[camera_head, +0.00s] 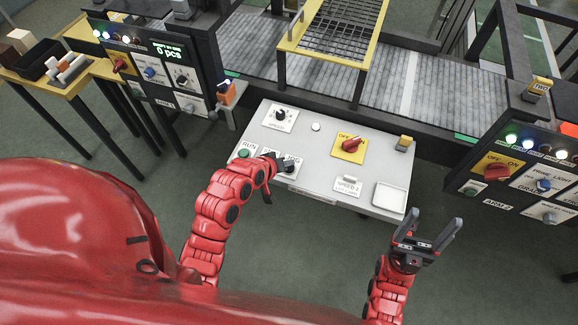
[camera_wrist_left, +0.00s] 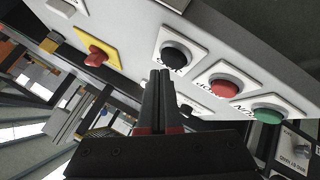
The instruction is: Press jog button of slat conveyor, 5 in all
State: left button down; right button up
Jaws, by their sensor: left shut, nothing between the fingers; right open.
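The light grey control panel (camera_head: 315,180) of the slat conveyor (camera_head: 390,85) stands in front of me. In the left wrist view the black jog button (camera_wrist_left: 177,55) sits on a white plate, beside a red stop button (camera_wrist_left: 224,88) and a green run button (camera_wrist_left: 267,115). My left gripper (camera_wrist_left: 160,76) is shut and empty, its tips just short of the jog button's plate in that picture; I cannot tell whether they touch. In the head view my left gripper (camera_head: 277,164) hides part of the jog and stop area. My right gripper (camera_head: 428,232) is open and empty, off the panel's front right corner.
The panel also has a speed knob (camera_head: 281,115), a red switch on a yellow plate (camera_head: 351,145) and a white tray (camera_head: 389,197). Machine panels stand left (camera_head: 160,75) and right (camera_head: 520,170). The left display (camera_head: 168,51) reads 0 pcs.

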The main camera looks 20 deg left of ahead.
pick_arm(q)
jog(key=shift+f, duration=0.25)
jog(key=shift+f+b, duration=0.35)
jog(key=shift+f, duration=0.15)
dwell(0.5)
dwell(0.3)
jog(key=shift+r+p, duration=0.55)
jog(key=shift+r, duration=0.4)
jog(key=shift+r+p, duration=1.45)
jog(key=shift+r, duration=1)
dwell(0.5)
